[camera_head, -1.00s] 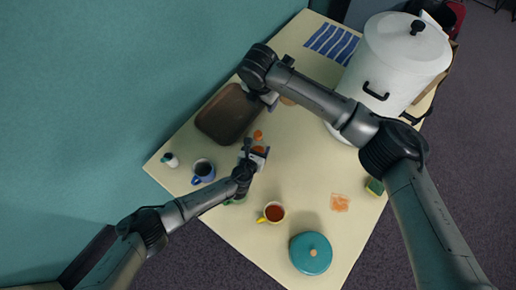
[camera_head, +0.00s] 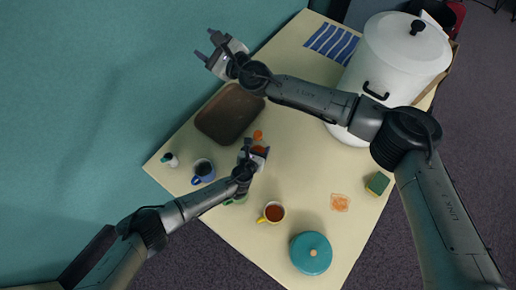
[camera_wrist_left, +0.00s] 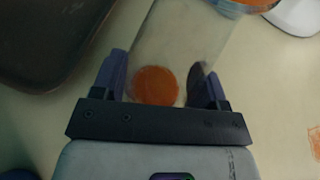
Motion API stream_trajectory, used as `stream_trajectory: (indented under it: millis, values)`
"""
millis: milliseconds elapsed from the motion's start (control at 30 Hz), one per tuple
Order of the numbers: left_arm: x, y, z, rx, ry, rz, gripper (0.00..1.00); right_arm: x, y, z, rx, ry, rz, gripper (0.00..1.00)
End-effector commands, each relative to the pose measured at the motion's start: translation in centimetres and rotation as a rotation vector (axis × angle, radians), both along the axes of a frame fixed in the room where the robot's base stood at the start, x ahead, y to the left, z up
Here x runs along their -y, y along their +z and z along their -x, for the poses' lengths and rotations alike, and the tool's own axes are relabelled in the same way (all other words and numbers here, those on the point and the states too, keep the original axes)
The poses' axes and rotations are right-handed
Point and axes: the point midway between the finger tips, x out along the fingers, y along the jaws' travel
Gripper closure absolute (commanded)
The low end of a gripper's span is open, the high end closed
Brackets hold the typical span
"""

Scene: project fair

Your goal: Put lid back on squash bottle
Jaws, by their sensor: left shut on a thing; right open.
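My left gripper (camera_head: 252,152) is low over the middle of the table. In the left wrist view its fingers (camera_wrist_left: 163,88) are shut on a clear bottle (camera_wrist_left: 185,45), one on each side. A round orange patch shows in or through the bottle between the fingers. In the head view a small orange spot (camera_head: 257,134) lies just beyond that gripper; I cannot tell whether it is the lid or part of the bottle. My right gripper (camera_head: 210,48) is open and empty, up beyond the table's back edge, away from the bottle.
A brown tray (camera_head: 229,114) lies behind the left gripper. A blue mug (camera_head: 203,171), small white bottle (camera_head: 170,160), yellow-handled cup (camera_head: 273,213), teal pot (camera_head: 310,253), sponge (camera_head: 377,184) and orange square (camera_head: 340,202) are around. A large white pot (camera_head: 393,62) stands back right.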

Motion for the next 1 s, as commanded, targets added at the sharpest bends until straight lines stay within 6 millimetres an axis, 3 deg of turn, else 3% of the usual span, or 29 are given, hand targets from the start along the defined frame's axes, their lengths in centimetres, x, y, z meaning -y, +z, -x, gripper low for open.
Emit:
stream_trajectory:
  millis: [167,367,500,700,1000]
  values:
    - [0.0,0.0,0.0,-0.001,0.000,0.000,0.99,-2.3,-3.9,4.1,0.144,0.294,0.324,0.47]
    - [0.0,0.0,0.0,-0.001,0.001,-0.001,0.99,-1.6,-9.5,7.4,0.248,0.568,0.722,0.47]
    - [0.0,0.0,0.0,-0.001,0.001,-0.001,0.99,0.8,-13.0,8.5,0.277,0.721,1.008,0.47]
    - [0.0,0.0,0.0,-0.001,0.001,-0.001,0.99,5.5,-16.4,9.1,0.246,0.883,1.380,0.47]
    - [0.0,-0.1,0.0,-0.001,0.001,-0.001,0.99,10.9,-18.0,10.1,0.108,1.053,1.682,0.47]
